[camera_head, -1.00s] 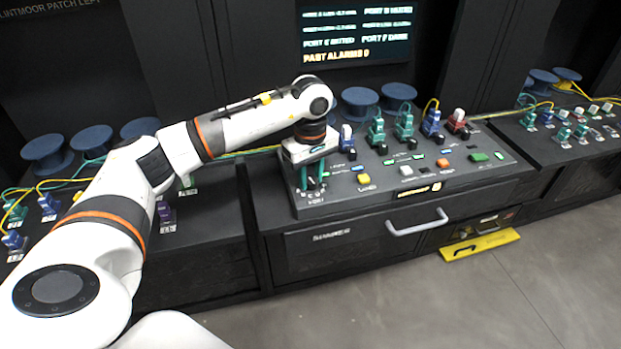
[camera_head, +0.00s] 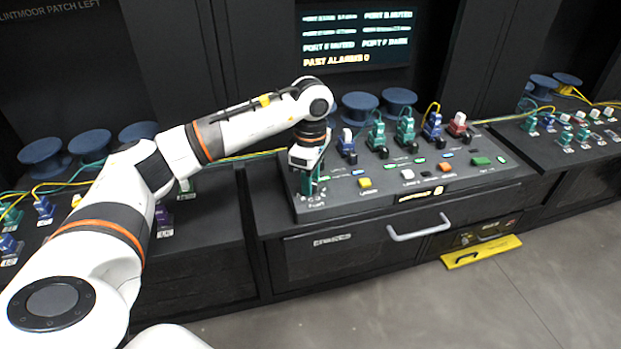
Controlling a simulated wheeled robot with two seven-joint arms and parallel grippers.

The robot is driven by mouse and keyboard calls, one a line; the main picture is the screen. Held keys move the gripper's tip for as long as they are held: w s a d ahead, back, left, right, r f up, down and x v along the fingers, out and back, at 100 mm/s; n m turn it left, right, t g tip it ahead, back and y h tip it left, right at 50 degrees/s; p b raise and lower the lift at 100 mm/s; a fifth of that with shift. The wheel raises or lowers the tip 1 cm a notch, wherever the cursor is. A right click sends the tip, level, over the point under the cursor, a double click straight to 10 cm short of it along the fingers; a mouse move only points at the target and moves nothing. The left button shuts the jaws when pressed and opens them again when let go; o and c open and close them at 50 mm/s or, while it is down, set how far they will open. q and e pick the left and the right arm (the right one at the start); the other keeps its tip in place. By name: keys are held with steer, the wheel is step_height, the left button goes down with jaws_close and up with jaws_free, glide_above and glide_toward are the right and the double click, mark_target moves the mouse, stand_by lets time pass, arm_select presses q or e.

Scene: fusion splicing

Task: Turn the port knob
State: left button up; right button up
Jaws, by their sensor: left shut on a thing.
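My left gripper (camera_head: 309,188) points down at the left end of the dark sloped console (camera_head: 400,196), over a dial with small markings around its foot. It is shut on the port knob there. The knob is mostly hidden by the fingers, with only a little green showing between them. The gripper body is turned so that its narrow side faces me. My right gripper is not in view.
Blue, green and red connectors (camera_head: 433,127) stand along the console's back, right of the gripper. A yellow button (camera_head: 365,183) is close by. A screen (camera_head: 357,38) hangs behind. A drawer handle (camera_head: 420,229) sticks out in front.

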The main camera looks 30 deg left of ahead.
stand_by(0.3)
arm_select(q)
steer(key=o, duration=1)
steer(key=shift+r, duration=0.1)
step_height(320, 180, up, 12)
steer(key=shift+b, duration=0.55)
